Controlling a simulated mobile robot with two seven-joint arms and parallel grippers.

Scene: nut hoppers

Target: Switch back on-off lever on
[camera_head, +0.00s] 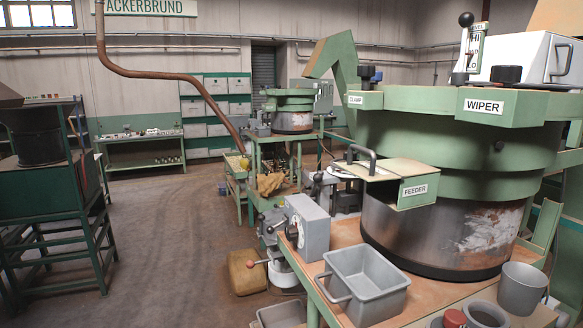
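No lever in view carries a readable on-off label, so I cannot tell which one the task means. A grey box (309,226) at the bench's left edge has a dark knob or lever (292,233) on its front face. At the top right, an upright lever with a black ball knob (465,20) stands beside a partly readable HI/LO plate (476,47). Neither of my grippers is in view.
The big green hopper (437,165), with WIPER (483,106) and FEEDER (415,190) plates, fills the right. A grey bin (364,285) and a grey cup (521,288) stand on the bench. The floor (165,220) at centre left is clear.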

